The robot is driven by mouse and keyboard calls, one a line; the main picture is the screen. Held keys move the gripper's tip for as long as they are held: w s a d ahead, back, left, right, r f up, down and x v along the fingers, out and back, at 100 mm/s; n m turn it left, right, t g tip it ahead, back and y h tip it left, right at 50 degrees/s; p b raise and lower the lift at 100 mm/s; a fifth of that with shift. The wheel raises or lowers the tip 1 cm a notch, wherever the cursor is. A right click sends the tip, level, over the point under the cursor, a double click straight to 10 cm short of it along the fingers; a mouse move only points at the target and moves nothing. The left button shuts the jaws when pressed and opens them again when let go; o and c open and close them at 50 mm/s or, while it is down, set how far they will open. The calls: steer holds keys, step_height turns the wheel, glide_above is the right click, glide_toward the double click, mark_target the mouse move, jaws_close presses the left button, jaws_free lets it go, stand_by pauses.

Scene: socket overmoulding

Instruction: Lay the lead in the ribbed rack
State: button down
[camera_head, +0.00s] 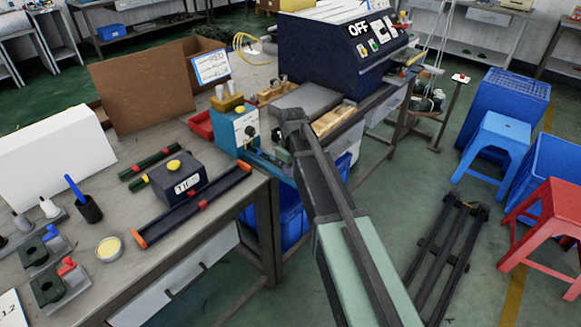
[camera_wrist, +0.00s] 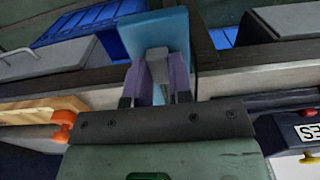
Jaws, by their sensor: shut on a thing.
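In the wrist view my gripper (camera_wrist: 158,78) has its two purple fingers shut on a small grey piece (camera_wrist: 157,66). A blue block shows directly behind the fingers. I cannot tell from its shape whether the grey piece is part of the lead; no cable is clear. In the head view my arm reaches to the bench edge beside the teal unit (camera_head: 236,130), and the fingertips are hidden. A light wooden tray (camera_head: 333,119) lies right of the wrist; it may be the ribbed rack, but its ribs are not clear.
The dark TIES box (camera_head: 178,183) and a long dark bar with orange ends (camera_head: 195,205) lie on the bench to the left. A dark blue machine (camera_head: 335,52) stands behind. Blue bins are below the bench edge. Stools stand on the floor at right.

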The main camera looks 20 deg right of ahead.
steer(key=shift+r, duration=0.15)
step_height(320, 180, up, 5)
steer(key=p, duration=0.5)
steer(key=shift+a, duration=0.1)
